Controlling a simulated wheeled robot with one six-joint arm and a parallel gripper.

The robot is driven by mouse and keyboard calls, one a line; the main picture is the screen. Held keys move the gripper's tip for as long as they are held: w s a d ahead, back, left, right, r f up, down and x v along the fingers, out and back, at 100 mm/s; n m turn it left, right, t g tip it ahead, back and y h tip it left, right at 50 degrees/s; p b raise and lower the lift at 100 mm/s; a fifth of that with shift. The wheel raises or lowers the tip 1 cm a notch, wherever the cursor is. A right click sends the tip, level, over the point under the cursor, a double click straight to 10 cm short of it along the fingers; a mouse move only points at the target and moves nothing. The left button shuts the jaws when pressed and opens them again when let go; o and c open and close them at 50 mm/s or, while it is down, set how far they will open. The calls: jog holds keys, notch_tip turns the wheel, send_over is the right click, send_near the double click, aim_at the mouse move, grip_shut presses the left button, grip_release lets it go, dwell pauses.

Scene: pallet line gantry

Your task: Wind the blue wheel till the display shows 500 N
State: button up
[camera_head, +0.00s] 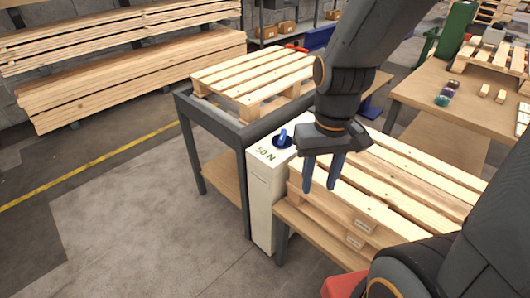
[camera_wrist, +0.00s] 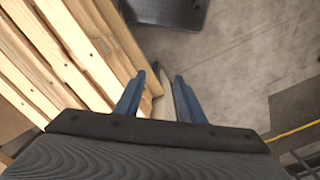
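The blue wheel (camera_head: 283,139) sits on top of a narrow white cabinet (camera_head: 262,205), with a blue handle standing up from it. The display (camera_head: 265,153) on the cabinet top, in front of the wheel, reads 50 N in green. My gripper (camera_head: 322,187) points down to the right of the wheel, apart from it, in front of the stacked pallets. Its two blue fingers are spread with nothing held between them. The open fingers also show in the wrist view (camera_wrist: 158,85). The wheel cannot be made out in the wrist view.
Stacked wooden pallets (camera_head: 400,185) lie right of the cabinet, close to my gripper. A dark-framed table (camera_head: 217,122) with another pallet stands behind it. A workbench (camera_head: 430,92) is at the right. The floor (camera_head: 130,225) at left is clear.

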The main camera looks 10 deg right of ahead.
jog(key=o, duration=0.5)
jog(key=shift+w+r, duration=0.1)
jog(key=shift+w, duration=0.2)
jog(key=o, duration=0.6)
jog(key=w+n, duration=0.1)
jog(key=w, duration=0.4)
jog(key=w+n+p, duration=0.1)
jog(key=w+n, duration=0.1)
jog(key=w, duration=0.4)
jog(key=w+n+p, duration=0.1)
jog(key=w+n, duration=0.1)
jog(key=w, duration=0.3)
jog(key=shift+w+r, duration=0.35)
jog(key=shift+w, duration=0.05)
jog(key=n+p, duration=0.3)
jog(key=n, duration=0.5)
send_over(283, 134)
notch_tip(283, 134, down, 6)
jog(key=shift+s+r, duration=0.15)
jog(key=shift+r, duration=0.05)
jog(key=shift+w+f, duration=0.15)
jog(key=shift+w, duration=0.1)
jog(key=shift+f+p, duration=0.75)
jog(key=shift+f, duration=3.1)
jog(key=c, duration=1.1)
